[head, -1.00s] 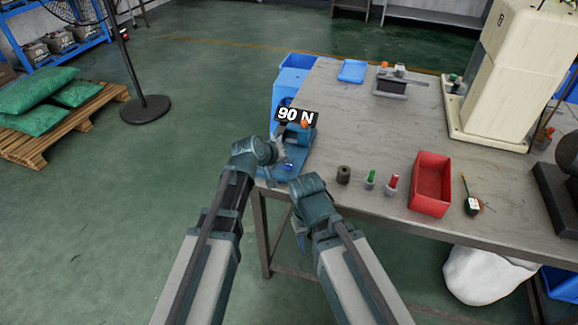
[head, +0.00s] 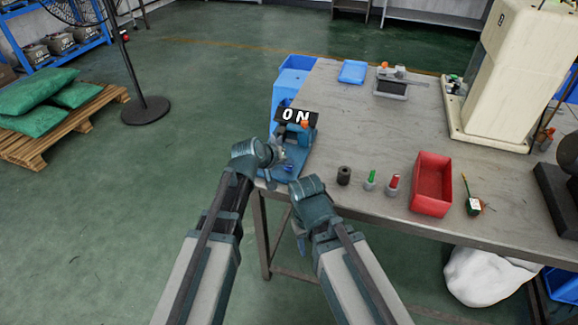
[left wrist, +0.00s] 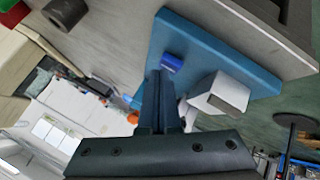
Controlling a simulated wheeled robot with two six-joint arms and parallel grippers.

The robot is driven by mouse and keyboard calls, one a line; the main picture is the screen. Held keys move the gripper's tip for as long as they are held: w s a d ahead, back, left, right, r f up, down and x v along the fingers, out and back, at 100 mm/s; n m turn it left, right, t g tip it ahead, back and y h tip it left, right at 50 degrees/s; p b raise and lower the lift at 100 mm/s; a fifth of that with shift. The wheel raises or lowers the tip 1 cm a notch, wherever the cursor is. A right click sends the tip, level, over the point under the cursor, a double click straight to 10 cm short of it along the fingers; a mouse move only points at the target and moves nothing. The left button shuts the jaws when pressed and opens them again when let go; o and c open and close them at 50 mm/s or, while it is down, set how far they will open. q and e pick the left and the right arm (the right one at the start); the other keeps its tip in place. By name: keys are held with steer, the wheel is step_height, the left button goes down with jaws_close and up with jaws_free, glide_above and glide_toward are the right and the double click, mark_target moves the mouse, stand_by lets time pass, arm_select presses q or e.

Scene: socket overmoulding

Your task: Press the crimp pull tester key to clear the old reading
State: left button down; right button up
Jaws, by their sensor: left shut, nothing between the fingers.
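The blue crimp pull tester (head: 299,160) stands at the table's near left corner, and its black display (head: 296,116) reads 0 N. Its small blue key (head: 289,168) sits on the base; in the left wrist view the key (left wrist: 172,62) stands out from the blue base plate (left wrist: 215,50). My left gripper (head: 282,156) is over the tester, shut and empty. In the left wrist view its fingertips (left wrist: 160,74) are right beside the key; whether they touch it I cannot tell. My right gripper (head: 300,236) hangs by the table's front edge, its fingers mostly hidden.
A dark cylinder (head: 344,175), a green-topped piece (head: 370,178), a red-topped piece (head: 392,183) and a red bin (head: 432,184) stand right of the tester. A blue bin (head: 290,82) is behind it. The middle of the table (head: 350,125) is clear.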

mark_target(287, 168)
arm_select(q)
steer(key=shift+f, duration=0.15)
stand_by(0.3)
steer(key=shift+r+p, duration=0.9)
steer(key=shift+r, duration=0.1)
step_height(287, 168, up, 5)
steer(key=p, duration=0.5)
stand_by(0.4)
